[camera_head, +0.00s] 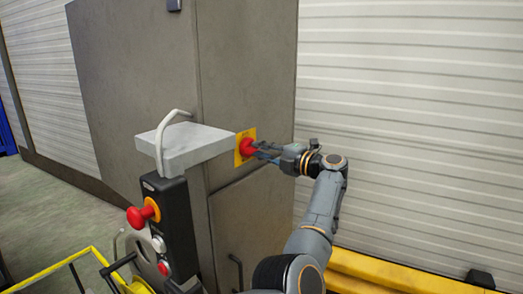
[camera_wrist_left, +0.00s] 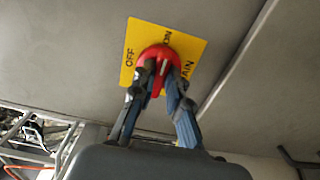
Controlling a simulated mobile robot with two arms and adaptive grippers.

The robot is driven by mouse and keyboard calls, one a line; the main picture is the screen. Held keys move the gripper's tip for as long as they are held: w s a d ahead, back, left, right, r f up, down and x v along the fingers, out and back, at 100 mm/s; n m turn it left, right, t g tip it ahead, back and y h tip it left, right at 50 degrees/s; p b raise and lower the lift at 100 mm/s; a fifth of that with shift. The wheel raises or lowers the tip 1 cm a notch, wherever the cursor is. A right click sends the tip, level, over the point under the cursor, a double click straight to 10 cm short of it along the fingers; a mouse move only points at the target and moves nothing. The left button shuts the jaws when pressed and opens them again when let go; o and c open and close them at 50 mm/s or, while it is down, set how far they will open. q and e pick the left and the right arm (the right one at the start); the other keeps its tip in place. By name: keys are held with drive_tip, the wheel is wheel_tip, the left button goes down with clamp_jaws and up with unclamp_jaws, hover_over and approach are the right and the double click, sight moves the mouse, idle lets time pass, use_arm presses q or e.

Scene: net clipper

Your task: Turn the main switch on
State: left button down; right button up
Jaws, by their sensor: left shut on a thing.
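The main switch is a red rotary knob (camera_head: 247,147) on a yellow plate (camera_head: 238,159), mounted on the grey cabinet wall. In the left wrist view the red knob (camera_wrist_left: 157,53) sits on the yellow plate (camera_wrist_left: 194,46), which reads OFF at the left, ON at the top and MAIN at the right. My left gripper (camera_head: 257,149) is at the knob, its two fingers (camera_wrist_left: 164,75) shut on the knob's grip from either side. The fingers hide part of the grip, so I cannot tell exactly which mark it points at.
A black control box (camera_head: 171,215) with a red emergency button (camera_head: 140,215) stands left of the switch. A light grey block (camera_head: 190,145) with a bent handle juts out above it. A yellow rail (camera_head: 390,273) runs along the shutter wall (camera_head: 410,120) at the lower right.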

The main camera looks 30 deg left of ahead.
use_arm(q)
drive_tip(key=c, duration=1.3)
unclamp_jaws()
drive_tip(key=shift+d, duration=0.1)
drive_tip(key=d, duration=1.1)
drive_tip(key=shift+s+d, duration=0.4)
